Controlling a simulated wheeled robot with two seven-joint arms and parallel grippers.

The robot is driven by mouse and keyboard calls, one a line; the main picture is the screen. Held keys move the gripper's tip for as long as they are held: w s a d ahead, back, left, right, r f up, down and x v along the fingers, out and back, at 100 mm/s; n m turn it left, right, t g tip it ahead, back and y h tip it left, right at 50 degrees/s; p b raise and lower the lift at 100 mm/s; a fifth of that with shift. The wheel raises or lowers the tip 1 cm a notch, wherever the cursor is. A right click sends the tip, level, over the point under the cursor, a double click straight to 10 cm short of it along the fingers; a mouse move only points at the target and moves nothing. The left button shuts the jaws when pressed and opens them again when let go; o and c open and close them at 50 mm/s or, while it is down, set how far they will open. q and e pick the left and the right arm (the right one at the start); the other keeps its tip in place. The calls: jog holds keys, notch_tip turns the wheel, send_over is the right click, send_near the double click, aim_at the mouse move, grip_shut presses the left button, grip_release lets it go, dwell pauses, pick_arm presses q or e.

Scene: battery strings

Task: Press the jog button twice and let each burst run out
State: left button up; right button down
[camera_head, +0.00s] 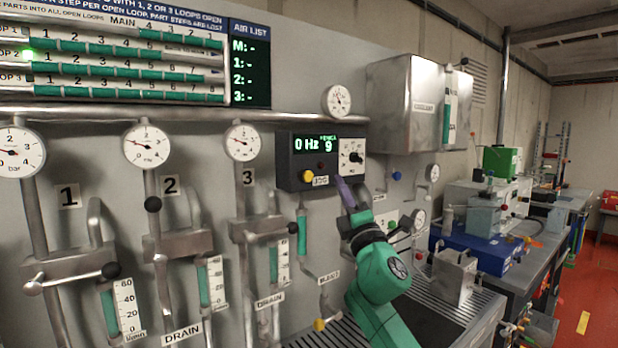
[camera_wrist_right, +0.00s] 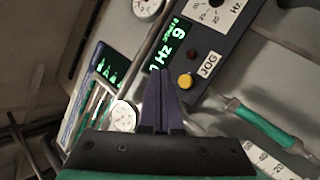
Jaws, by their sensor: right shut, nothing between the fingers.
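The yellow jog button (camera_head: 308,176) sits low on the front of a dark control box (camera_head: 299,145), beside a white JOG label (camera_head: 321,181). The box's green display (camera_head: 315,144) reads 0 Hz and 9 in the head view. My right gripper (camera_head: 341,182) is shut and empty, its purple fingers pointing up to the right of the button and label. In the right wrist view, the button (camera_wrist_right: 186,81) shows uncovered to the right of the shut fingertips (camera_wrist_right: 166,71). The fingers look apart from it; the exact depth gap is hard to judge. My left gripper is not in view.
A white dial with a black knob (camera_head: 354,157) is at the box's right side. Gauge 3 (camera_head: 242,142) and a lever handle are left of it. A steel cabinet (camera_head: 403,103) juts out at upper right. A green-filled tube (camera_head: 302,233) hangs below the box.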

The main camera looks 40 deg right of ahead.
jog(key=b, duration=0.2)
send_near(310, 171)
notch_tip(310, 171, up, 3)
jog(key=w+d, duration=0.2)
jog(key=w, duration=0.1)
jog(key=shift+w+a+r, duration=0.2)
jog(key=shift+w+r, duration=0.1)
dwell(1.4)
jog(key=shift+w+b, duration=0.45)
jog(key=shift+b, duration=0.05)
jog(key=shift+w+b, duration=0.5)
dwell(0.6)
jog(key=shift+s, duration=0.15)
jog(key=shift+s+p, duration=0.55)
jog(key=shift+s, duration=0.25)
